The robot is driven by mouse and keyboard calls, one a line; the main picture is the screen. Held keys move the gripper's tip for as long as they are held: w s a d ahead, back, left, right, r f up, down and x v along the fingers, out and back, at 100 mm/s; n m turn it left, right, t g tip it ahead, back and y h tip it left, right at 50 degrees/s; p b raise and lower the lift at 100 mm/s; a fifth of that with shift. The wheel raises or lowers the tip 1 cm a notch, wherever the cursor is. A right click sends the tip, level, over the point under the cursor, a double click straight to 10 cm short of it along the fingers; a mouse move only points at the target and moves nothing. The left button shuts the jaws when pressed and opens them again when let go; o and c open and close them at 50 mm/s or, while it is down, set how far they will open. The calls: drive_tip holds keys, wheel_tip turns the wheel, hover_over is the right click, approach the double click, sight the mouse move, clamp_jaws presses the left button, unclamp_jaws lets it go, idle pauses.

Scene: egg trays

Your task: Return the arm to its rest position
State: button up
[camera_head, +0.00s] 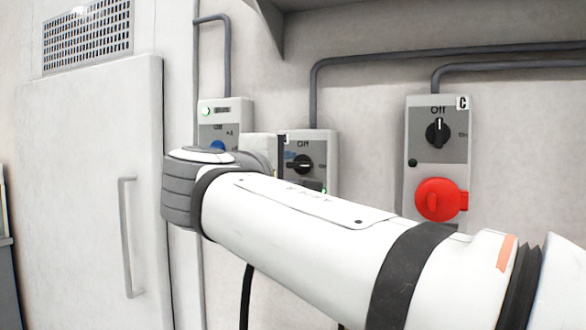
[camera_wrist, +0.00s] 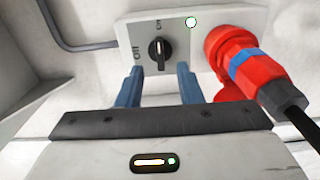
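My arm (camera_head: 300,220) reaches across the head view from the lower right, and its wrist end is in front of the wall boxes. My gripper (camera_wrist: 159,72) shows in the wrist view with two blue fingers apart and nothing between them. Its fingertips are just below the black rotary knob (camera_wrist: 159,49) of a grey switch box, seemingly apart from it. In the head view this appears to be the middle box (camera_head: 325,150), its knob (camera_head: 300,165) lying horizontal and a green light lit. The gripper itself is hidden in the head view.
A red plug (camera_wrist: 262,80) with a blue ring and black cable is right of the fingers. Box C (camera_head: 438,160) has its knob upright at Off and a red socket cover (camera_head: 440,200). A left box (camera_head: 225,117), grey conduits and a white cabinet door (camera_head: 90,190) are nearby.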

drive_tip(key=shift+w+d+f+p, duration=0.1)
drive_tip(key=shift+d+p, duration=0.15)
drive_tip(key=shift+p, duration=0.05)
drive_tip(key=s+d+f+m+g+y+p, duration=0.1)
drive_tip(key=s+d+f+m+g+p, duration=0.15)
drive_tip(key=d+f+g+p, duration=0.35)
drive_tip(key=s+d+f+m+g+p, duration=0.1)
drive_tip(key=d+f+m+g+p, duration=0.2)
drive_tip(key=d+f+p, duration=0.5)
drive_tip(key=s+d+f+m+g+y+p, duration=0.2)
drive_tip(key=s+f+m+p, duration=0.1)
drive_tip(key=s, duration=0.4)
drive_tip(key=s+d+f+m+g+y+p, duration=0.1)
drive_tip(key=s+f+m+g+y+p, duration=0.2)
drive_tip(key=s, duration=0.4)
wheel_tip(320, 180, down, 2)
drive_tip(key=shift+s+d+m+p, duration=0.15)
drive_tip(key=shift+d+m+p, duration=0.25)
drive_tip(key=shift+m+p, duration=0.55)
